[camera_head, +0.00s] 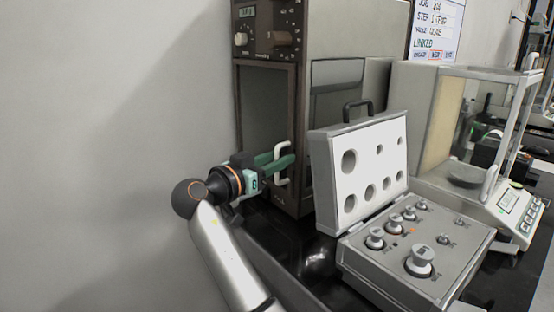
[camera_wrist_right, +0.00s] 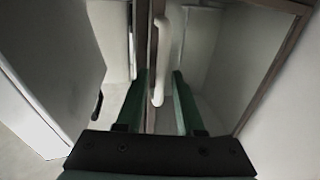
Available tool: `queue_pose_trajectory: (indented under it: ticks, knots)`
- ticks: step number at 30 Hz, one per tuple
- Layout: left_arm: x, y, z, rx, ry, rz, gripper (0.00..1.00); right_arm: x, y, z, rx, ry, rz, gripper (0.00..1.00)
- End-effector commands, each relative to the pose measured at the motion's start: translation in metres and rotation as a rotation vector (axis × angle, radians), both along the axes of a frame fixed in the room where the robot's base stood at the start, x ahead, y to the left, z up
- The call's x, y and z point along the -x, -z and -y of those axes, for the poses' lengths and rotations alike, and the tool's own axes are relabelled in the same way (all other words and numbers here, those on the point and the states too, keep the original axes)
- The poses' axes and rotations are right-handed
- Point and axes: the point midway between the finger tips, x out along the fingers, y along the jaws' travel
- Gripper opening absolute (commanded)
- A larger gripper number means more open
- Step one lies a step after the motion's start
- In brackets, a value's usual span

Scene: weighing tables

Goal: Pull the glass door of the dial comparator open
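The dial comparator (camera_head: 302,25) is a tall brown-framed cabinet with knobs and a small display at its top. Its grey glass door (camera_head: 262,100) fills the front and looks shut. A white bar handle (camera_head: 282,150) stands on the door's right side; it also shows in the right wrist view (camera_wrist_right: 162,50). My right gripper (camera_head: 277,166), with green fingers, is at this handle. In the right wrist view my right gripper (camera_wrist_right: 160,92) is open, with one finger on each side of the handle and visible gaps. My left gripper is not in view.
An open weight case (camera_head: 345,248) with several metal weights stands right of the cabinet, its lid (camera_head: 318,165) raised close to the cabinet's side. A glass-cased balance (camera_head: 425,100) stands farther right on the black table (camera_head: 500,285). A bare wall is at the left.

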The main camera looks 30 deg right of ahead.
Motion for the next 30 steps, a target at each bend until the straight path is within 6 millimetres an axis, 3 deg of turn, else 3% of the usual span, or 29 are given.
queue_pose_trajectory:
  ticks: [1, 9, 30]
  knots:
    - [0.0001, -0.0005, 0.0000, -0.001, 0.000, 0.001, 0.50, 0.0000, 0.0000, -0.0001, 0.000, 0.000, 0.000, 0.30]
    - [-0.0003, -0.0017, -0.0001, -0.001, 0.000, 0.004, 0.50, 0.0001, 0.0000, -0.0003, 0.000, 0.000, 0.000, 0.00]
    - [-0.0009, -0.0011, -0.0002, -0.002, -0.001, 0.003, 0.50, 0.0001, 0.0002, -0.0004, 0.000, 0.000, 0.000, 0.00]
